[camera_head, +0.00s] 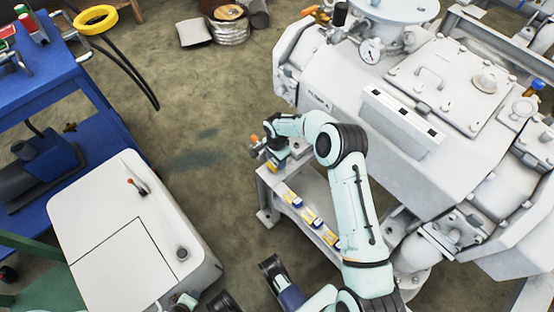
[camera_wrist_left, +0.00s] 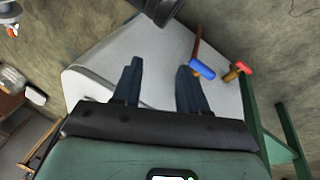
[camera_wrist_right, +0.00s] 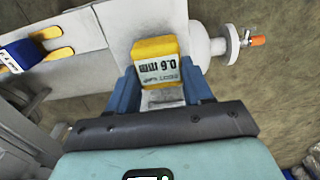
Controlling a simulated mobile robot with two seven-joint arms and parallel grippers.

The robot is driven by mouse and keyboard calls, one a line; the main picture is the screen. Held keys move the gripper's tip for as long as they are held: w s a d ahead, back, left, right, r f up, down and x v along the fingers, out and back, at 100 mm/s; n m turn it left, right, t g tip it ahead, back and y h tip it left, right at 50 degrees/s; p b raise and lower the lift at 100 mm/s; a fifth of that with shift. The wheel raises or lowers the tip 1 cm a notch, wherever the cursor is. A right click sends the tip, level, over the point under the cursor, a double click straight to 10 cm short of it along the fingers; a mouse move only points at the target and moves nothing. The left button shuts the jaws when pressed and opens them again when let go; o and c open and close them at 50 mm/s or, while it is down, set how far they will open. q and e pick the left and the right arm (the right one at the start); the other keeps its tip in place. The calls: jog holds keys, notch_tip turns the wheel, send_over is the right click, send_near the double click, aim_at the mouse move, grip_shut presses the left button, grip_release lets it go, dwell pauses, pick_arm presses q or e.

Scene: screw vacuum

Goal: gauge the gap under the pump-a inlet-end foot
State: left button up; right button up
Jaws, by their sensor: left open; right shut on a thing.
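The pump is the large pale grey machine (camera_head: 420,110) filling the right of the head view. Its pale base frame (camera_head: 268,205) runs along its near side. My right gripper (camera_head: 270,152) is at the far left end of this frame. My left gripper (camera_wrist_left: 155,80) is open and empty above a white cabinet.
Several blue-and-yellow pieces (camera_head: 312,217) lie along the frame's ledge; one blue piece (camera_wrist_right: 18,56) shows in the right wrist view. The white cabinet (camera_head: 130,235) and a blue cart (camera_head: 45,90) stand left. An orange-handled valve (camera_wrist_right: 257,41) is near my right gripper.

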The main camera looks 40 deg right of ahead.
jog(key=shift+r+p, duration=0.9)
jog(key=shift+r, duration=1.15)
